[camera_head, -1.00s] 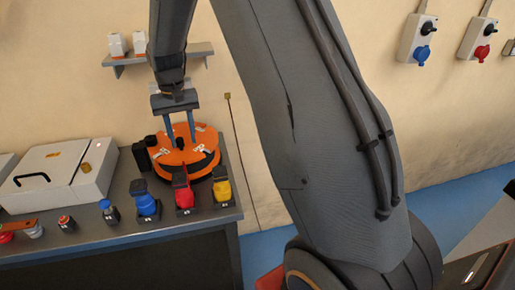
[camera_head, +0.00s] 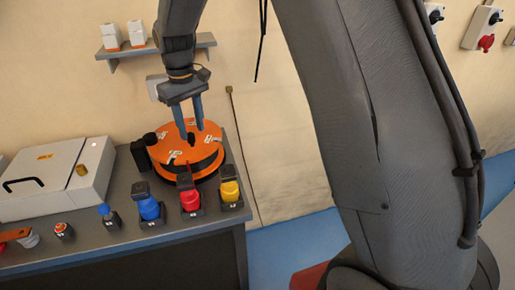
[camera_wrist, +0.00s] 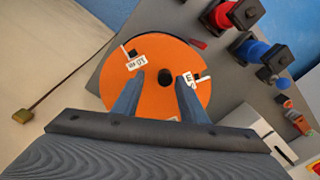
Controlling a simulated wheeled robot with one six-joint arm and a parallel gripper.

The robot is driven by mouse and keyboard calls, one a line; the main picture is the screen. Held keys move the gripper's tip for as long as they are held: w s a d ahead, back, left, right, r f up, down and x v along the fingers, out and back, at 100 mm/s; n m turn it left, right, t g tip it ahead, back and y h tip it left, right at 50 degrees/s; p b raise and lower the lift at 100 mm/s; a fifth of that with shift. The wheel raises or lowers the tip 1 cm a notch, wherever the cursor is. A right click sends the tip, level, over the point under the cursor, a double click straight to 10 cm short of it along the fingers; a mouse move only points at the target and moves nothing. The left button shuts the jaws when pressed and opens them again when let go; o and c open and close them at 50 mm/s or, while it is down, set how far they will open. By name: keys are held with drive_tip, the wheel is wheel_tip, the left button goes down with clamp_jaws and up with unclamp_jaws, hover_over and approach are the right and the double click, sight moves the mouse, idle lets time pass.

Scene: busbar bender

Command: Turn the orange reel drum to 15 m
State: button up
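The orange reel drum (camera_head: 205,150) lies flat on the bench, with a black lower part and several white labels on its face. In the wrist view the drum (camera_wrist: 148,100) has a dark round centre (camera_wrist: 165,76), a label (camera_wrist: 140,65) at its upper left and another at its right; the small print is hard to read. My gripper (camera_head: 192,136) points down over the drum with its fingers apart. In the wrist view my gripper (camera_wrist: 160,78) has one fingertip on each side of the dark centre. I cannot tell whether the fingers touch the drum.
Blue (camera_head: 150,208), red (camera_head: 190,200) and yellow (camera_head: 230,191) connectors stand along the bench front, close to the drum. A black block (camera_head: 141,154) stands at its left. A white case (camera_head: 45,175) lies farther left. A wall shelf (camera_head: 160,50) is behind my arm.

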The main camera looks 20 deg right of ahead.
wheel_tip(320, 180, up, 6)
drive_tip(key=shift+w+f+b, duration=0.1)
drive_tip(key=shift+b, duration=0.7)
drive_tip(key=s+d+f+m+t, duration=0.1)
drive_tip(key=s+d+f+m, duration=0.1)
drive_tip(key=s+d, duration=0.5)
drive_tip(key=s+d+f+m+t, duration=0.1)
drive_tip(key=s+d+f+m, duration=0.1)
drive_tip(key=s+d+f, duration=0.3)
drive_tip(key=shift+s+d+m, duration=0.4)
drive_tip(key=shift+s+d, duration=0.6)
drive_tip(key=shift+s, duration=0.45)
